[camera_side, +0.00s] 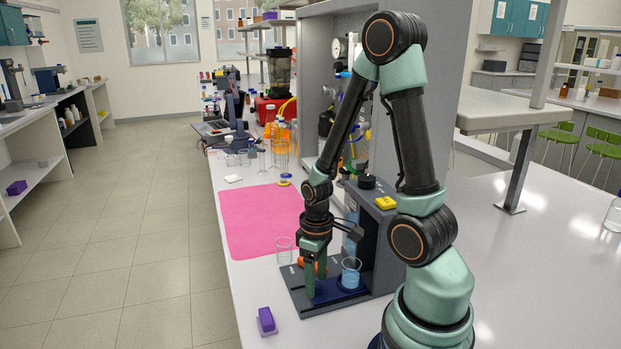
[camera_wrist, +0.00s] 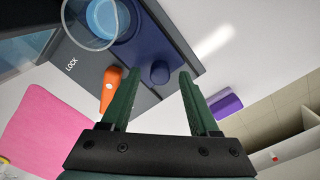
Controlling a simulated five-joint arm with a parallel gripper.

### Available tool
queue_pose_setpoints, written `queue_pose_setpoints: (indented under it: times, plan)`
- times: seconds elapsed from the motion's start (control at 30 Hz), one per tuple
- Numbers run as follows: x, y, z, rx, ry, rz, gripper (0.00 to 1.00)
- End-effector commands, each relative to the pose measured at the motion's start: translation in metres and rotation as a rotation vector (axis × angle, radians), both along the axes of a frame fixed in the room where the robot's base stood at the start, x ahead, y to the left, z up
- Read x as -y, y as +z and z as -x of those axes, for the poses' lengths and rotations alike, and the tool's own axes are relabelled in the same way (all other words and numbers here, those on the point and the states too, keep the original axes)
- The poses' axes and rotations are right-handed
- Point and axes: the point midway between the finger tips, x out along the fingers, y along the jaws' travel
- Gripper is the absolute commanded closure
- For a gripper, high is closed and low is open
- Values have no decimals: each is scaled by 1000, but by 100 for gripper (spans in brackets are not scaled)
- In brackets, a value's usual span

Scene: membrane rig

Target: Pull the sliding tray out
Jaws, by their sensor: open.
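The sliding tray (camera_wrist: 145,38) is a dark blue plate with a round blue knob (camera_wrist: 160,72) at its front edge. In the side view the tray (camera_side: 327,292) sits in the dark grey base of the rig and carries a beaker of blue liquid (camera_side: 351,273). My gripper (camera_side: 313,292) points down at the tray's front end. In the wrist view its two green fingers stand apart, with the knob showing between them; contact is not visible. An orange lever (camera_wrist: 110,90) sits beside the left finger, near the word LOCK. The side view partly hides the knob.
The rig's grey upright with a yellow block (camera_side: 386,203) stands behind the tray. An empty glass beaker (camera_side: 284,250) stands left of the rig, by a pink mat (camera_side: 255,215). A purple block (camera_side: 266,321) lies near the bench's front edge. Bench space to the right is clear.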

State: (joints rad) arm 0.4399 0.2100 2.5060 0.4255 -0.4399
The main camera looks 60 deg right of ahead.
Motion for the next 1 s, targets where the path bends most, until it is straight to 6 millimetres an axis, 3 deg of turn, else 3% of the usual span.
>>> queue_pose_setpoints:
  times: [0.37,0.47,0.53,0.57,1.0]
  plan:
    - [0,-4,0,1,0,0,38]
    - [0,-4,0,0,0,0,69]
    - [0,-4,0,0,0,0,96]
    - [0,-4,0,0,0,0,100]
    - [0,-4,0,0,0,0,100]
